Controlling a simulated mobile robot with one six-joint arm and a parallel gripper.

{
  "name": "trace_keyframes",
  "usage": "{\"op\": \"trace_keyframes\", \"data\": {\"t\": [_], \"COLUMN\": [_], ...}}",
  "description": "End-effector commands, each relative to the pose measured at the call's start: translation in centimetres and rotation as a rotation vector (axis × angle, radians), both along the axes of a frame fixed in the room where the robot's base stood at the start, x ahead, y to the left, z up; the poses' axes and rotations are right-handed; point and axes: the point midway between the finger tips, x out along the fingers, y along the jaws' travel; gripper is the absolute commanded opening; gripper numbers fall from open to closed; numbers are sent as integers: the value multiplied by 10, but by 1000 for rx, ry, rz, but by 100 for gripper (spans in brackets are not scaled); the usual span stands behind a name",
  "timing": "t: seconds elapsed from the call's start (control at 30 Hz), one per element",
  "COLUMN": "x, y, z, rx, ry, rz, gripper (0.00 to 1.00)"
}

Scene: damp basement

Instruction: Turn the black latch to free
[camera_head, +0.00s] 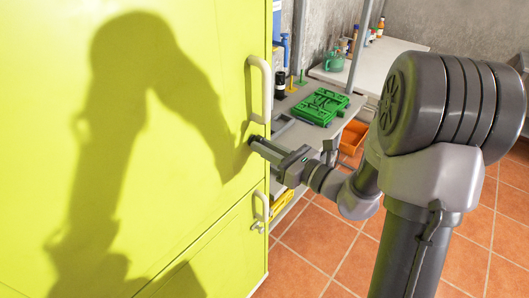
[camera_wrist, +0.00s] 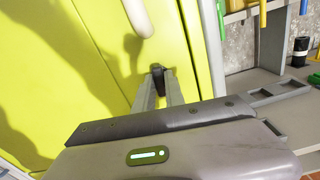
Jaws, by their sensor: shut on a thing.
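The black latch (camera_wrist: 157,69) sits on the yellow-green cabinet door (camera_head: 150,110), near its right edge. In the wrist view its dark top shows between my fingertips. My gripper (camera_wrist: 158,80) is shut on it, with one finger on each side. In the head view my gripper (camera_head: 257,143) reaches the door edge from the right, just below the upper white handle (camera_head: 259,90). The latch is mostly hidden by the fingers there, and its exact angle is hard to tell.
A lower door has a smaller white handle (camera_head: 261,211). To the right stands a grey workbench (camera_head: 345,112) with a green tray (camera_head: 319,106) and a dark bottle (camera_head: 280,85). An orange bin (camera_head: 353,138) is below. The tiled floor (camera_head: 310,245) in front is clear.

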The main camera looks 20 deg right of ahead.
Motion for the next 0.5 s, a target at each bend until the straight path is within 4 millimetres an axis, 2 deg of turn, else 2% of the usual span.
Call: {"op": "trace_keyframes", "data": {"t": [0.5], "x": [0], "y": [0], "z": [-1], "rx": [-102], "ry": [-73], "rz": [1], "gripper": [0]}}
